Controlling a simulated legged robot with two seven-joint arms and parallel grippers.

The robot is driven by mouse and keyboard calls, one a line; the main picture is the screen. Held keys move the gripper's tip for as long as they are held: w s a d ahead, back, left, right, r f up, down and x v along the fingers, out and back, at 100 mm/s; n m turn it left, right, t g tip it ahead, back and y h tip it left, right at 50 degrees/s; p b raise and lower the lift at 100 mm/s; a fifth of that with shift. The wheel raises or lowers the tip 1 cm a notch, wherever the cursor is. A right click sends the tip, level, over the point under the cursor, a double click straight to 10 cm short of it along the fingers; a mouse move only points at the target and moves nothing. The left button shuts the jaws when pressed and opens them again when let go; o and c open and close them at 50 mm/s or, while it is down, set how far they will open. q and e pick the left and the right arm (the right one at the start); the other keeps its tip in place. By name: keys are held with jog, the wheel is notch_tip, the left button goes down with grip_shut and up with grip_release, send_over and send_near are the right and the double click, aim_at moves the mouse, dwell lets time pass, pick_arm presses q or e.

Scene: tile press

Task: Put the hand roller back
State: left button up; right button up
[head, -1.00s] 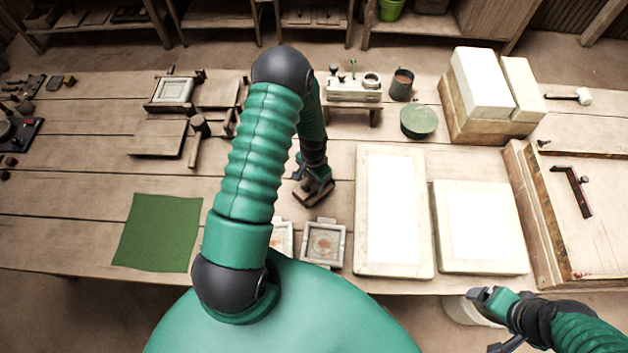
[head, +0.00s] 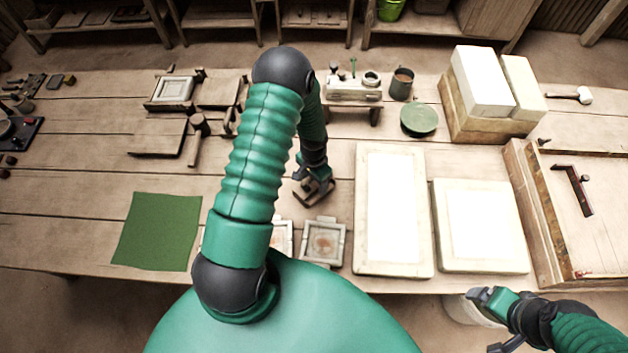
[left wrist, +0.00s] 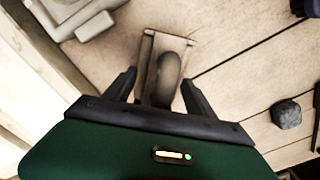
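My left gripper (head: 316,194) is low over the middle of the table in the head view. In the left wrist view its two fingers (left wrist: 160,93) stand apart, one on each side of a small wooden holder (left wrist: 147,48). A dark rounded piece (left wrist: 167,72), which looks like the hand roller or its grip, lies in that holder between the fingers. Gaps show between the fingers and this piece. The gripper body hides its near end. My right gripper (head: 486,321) is at the lower right, off the table's front edge, with its fingers apart and empty.
Framed tiles (head: 323,242) lie near the front edge. Two white-topped boards (head: 393,258) are to the right. A small rack (head: 352,91), a dark cup (head: 401,85) and a green round pad (head: 419,119) stand behind. A green cloth (head: 158,232) lies left. A dark lump (left wrist: 286,114) shows in the wrist view.

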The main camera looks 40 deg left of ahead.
pick_arm(q)
notch_tip(320, 180, up, 17)
jog(key=s+d+r+t, duration=0.1)
jog(key=s+d+r, duration=0.1)
jog(key=d, duration=0.3)
jog(key=s+d+r, duration=0.2)
jog(key=d, duration=0.3)
jog(key=s+d+r+n+t, duration=0.1)
jog(key=s+d+r, duration=0.2)
jog(key=d, duration=0.3)
jog(key=shift+t+b, duration=0.3)
